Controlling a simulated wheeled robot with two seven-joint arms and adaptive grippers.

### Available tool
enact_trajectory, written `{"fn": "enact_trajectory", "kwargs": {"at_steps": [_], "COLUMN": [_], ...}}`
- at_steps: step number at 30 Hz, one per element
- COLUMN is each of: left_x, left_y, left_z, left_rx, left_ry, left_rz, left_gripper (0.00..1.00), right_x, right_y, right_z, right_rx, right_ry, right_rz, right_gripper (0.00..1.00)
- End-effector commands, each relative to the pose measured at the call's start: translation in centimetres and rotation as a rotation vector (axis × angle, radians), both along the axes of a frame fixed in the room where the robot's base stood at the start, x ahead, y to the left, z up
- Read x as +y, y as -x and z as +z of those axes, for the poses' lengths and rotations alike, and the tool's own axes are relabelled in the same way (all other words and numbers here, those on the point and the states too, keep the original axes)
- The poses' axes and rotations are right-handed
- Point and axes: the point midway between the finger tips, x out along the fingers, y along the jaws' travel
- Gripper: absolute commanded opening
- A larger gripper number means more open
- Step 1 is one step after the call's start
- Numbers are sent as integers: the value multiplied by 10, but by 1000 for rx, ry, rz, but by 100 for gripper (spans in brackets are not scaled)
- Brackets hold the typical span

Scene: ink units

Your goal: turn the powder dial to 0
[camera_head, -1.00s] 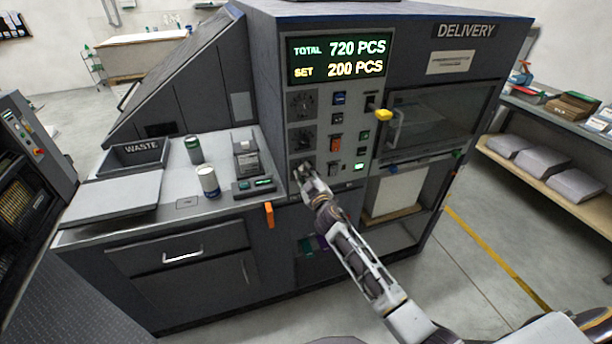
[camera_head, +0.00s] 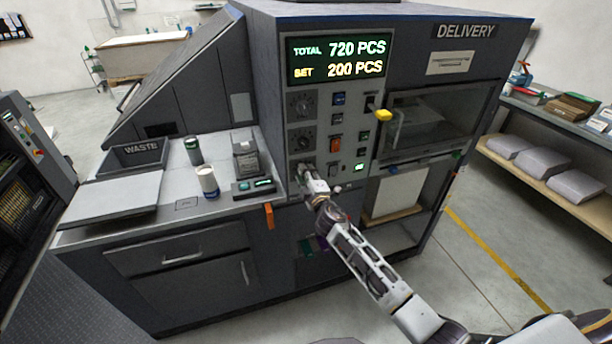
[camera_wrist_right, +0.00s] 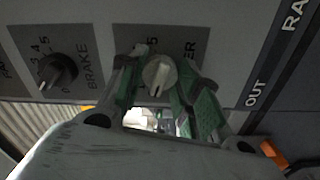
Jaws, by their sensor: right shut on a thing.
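The powder dial shows in the right wrist view as a pale round knob (camera_wrist_right: 160,74) on a dark label plate. On that plate a 5 and the letters ER are visible; the rest of the scale is covered. My right gripper (camera_wrist_right: 162,68) has its green-padded fingers on both sides of the knob and is shut on it. In the head view my right gripper (camera_head: 304,172) is at the lower left of the control panel and hides the dial. My left gripper is not in view.
A black brake dial (camera_wrist_right: 58,72) sits beside the powder dial. Two more dials (camera_head: 301,104) are above it on the panel, with several buttons (camera_head: 336,145) to the right. An orange handle (camera_head: 268,214) hangs below the counter edge. Cans (camera_head: 207,182) stand on the counter.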

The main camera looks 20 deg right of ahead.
Motion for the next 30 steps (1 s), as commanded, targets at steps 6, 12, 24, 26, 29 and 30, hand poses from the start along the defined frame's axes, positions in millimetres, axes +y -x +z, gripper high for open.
{"fn": "enact_trajectory", "kwargs": {"at_steps": [6,12,24,26,29,30], "left_x": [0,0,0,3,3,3], "left_y": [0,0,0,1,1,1], "left_z": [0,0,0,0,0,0], "left_rx": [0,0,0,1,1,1], "left_ry": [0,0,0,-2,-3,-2], "left_rz": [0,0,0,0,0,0], "left_gripper": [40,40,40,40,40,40], "right_x": [1,0,0,0,0,0], "right_y": [0,0,0,0,1,2], "right_z": [-1,-1,0,0,-1,-1], "right_rx": [2,2,1,1,1,1], "right_ry": [10,9,7,7,7,7], "right_rz": [1,1,0,0,0,0], "right_gripper": [10,35,56,56,56,56]}}
